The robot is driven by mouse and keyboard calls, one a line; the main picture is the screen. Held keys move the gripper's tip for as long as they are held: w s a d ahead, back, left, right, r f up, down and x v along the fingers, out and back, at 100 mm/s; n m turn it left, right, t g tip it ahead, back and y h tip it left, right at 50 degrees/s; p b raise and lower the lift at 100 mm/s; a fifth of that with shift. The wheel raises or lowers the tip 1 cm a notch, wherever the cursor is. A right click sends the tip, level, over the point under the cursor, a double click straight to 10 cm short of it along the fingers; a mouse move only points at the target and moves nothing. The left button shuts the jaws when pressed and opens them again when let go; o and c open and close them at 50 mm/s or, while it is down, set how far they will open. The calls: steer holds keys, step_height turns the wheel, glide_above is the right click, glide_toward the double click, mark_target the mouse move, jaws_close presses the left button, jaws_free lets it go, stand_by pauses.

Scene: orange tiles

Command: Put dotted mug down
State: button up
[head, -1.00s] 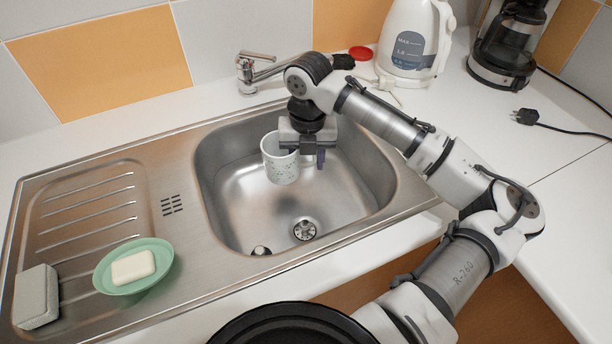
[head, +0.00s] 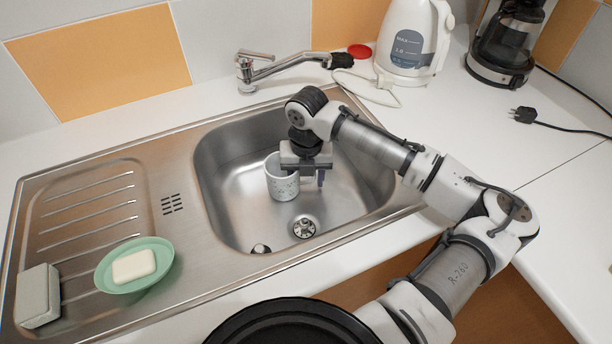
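The dotted mug (head: 283,185) is pale with small dark dots and is upright inside the steel sink basin (head: 235,205), left of the drain's back side. My gripper (head: 304,172) is over the basin at the mug's right side. One finger is hidden behind or inside the mug's rim and the other shows to the right of it. The gap between the fingers is not clear, so I cannot tell whether they clamp the mug wall. The mug looks on or very near the basin floor; contact underneath is not clear.
A chrome faucet (head: 262,68) stands behind the basin. A green dish with soap (head: 109,276) and a grey sponge (head: 38,296) sit on the drainboard at left. A kettle (head: 408,45) and coffee maker (head: 505,45) stand at back right. The drain (head: 304,227) is clear.

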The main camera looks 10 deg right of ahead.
steer(key=shift+o, duration=1.1)
step_height(320, 180, up, 12)
steer(key=shift+d+r+b, duration=0.1)
steer(key=shift+r+b, duration=0.1)
steer(key=shift+b, duration=0.5)
